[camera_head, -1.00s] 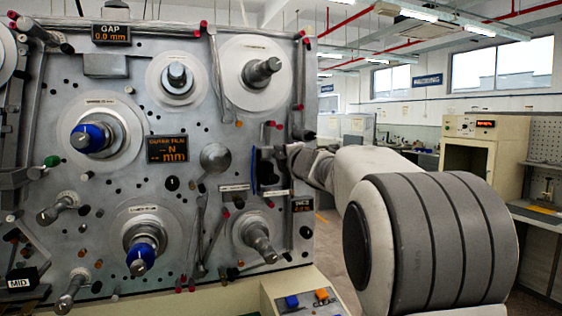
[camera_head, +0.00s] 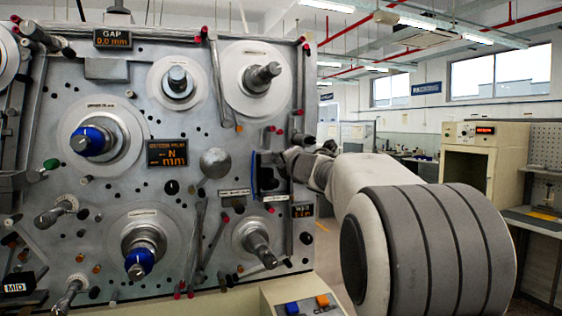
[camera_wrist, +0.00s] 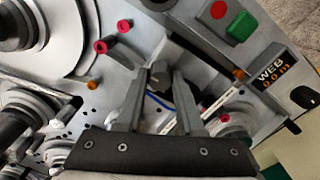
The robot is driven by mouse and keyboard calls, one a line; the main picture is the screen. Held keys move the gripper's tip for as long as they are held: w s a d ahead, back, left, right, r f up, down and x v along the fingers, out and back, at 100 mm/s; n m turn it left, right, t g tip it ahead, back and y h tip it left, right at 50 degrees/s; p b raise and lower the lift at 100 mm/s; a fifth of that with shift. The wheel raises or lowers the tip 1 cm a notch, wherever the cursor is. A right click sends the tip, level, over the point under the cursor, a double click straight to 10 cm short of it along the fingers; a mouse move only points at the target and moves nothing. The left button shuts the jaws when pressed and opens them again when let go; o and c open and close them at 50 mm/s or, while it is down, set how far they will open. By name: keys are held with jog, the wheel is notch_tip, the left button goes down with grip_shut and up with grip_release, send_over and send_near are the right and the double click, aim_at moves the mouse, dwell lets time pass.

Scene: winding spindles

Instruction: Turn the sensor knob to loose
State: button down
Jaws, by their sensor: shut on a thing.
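The sensor knob, a small dark grey faceted knob (camera_wrist: 159,79), sits between my two fingertips in the wrist view. My gripper (camera_wrist: 160,88) is shut on it, one finger on each side. Part of the knob is hidden by the fingers, and I cannot read its setting. Two pale label strips (camera_wrist: 216,106) lie on the panel near the fingers, too small to read. In the head view my gripper (camera_head: 272,165) is at the right part of the machine panel (camera_head: 120,190), and the knob is hard to make out there.
A WEB display (camera_wrist: 273,73) and a green button (camera_wrist: 243,27) are beside my gripper in the wrist view. Spindles, including one with a blue hub (camera_head: 92,140) and a lower right spindle (camera_head: 258,243), stick out from the panel. A control box (camera_head: 300,300) stands in front.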

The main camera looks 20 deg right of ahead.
jog(key=c, duration=0.5)
grip_release()
jog(key=s, duration=1.7)
jog(key=shift+s+b, duration=0.2)
jog(key=shift+b, duration=0.15)
